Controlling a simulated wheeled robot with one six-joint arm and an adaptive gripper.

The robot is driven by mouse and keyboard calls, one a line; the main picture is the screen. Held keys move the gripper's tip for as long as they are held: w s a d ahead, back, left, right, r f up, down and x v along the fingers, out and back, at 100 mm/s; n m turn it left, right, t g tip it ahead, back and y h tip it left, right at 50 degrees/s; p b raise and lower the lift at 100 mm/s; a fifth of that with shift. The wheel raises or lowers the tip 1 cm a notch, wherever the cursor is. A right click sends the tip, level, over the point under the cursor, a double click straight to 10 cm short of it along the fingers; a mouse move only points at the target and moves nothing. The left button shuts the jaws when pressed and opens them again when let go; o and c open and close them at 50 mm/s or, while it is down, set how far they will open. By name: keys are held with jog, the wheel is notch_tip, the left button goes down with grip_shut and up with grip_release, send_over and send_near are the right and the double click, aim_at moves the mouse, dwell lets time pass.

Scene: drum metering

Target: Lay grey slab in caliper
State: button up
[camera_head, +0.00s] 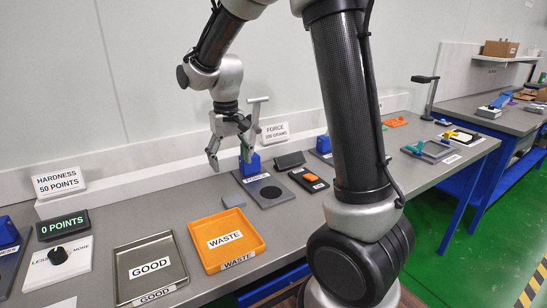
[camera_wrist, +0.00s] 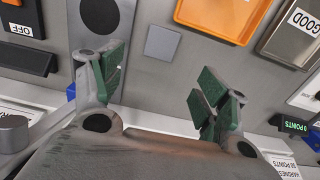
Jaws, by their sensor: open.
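The grey slab (camera_head: 234,201) is a small flat block lying on the bench between the orange tray and the force press. In the wrist view the slab (camera_wrist: 162,43) lies beyond and between my fingertips, untouched. My gripper (camera_head: 230,153) is open and empty above the bench, up and behind the slab. Its green-padded fingers (camera_wrist: 160,85) are spread wide in the wrist view. A flat grey device with teal parts (camera_head: 430,150) sits farther right along the bench; I cannot tell for sure whether it is the caliper.
A blue force press (camera_head: 249,164) with a grey base stands close beside my gripper. The orange WASTE tray (camera_head: 204,262) and metal GOOD tray (camera_head: 122,285) lie in front. A black device with an orange part (camera_head: 312,179) sits right of the press. My arm hides part of the bench.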

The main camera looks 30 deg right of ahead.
jog(key=s+d+r+t, duration=0.2)
jog(key=s+d+r, duration=0.4)
jog(key=s+r, duration=0.3)
jog(key=shift+s+d, duration=0.3)
jog(key=shift+s, duration=0.8)
jog(key=shift+o, duration=0.4)
jog(key=s+d+t, duration=0.1)
jog(key=s+d, duration=0.1)
jog(key=s, duration=0.4)
jog(key=s+d+r+t, duration=0.1)
jog(key=s, duration=0.5)
jog(key=shift+s+d+r, duration=0.25)
jog(key=shift+s+d, duration=0.1)
jog(key=shift+d, duration=0.05)
jog(key=m+g, duration=0.4)
jog(key=m, duration=1.1)
send_over(241, 197)
notch_tip(241, 197, down, 15)
jog(key=shift+s+f, duration=0.15)
jog(key=m, duration=0.2)
jog(key=shift+w+m, duration=0.2)
jog(key=shift+m, duration=0.1)
jog(key=shift+f, duration=0.25)
notch_tip(241, 197, down, 7)
jog(key=shift+f, duration=0.15)
jog(key=c, duration=1.2)
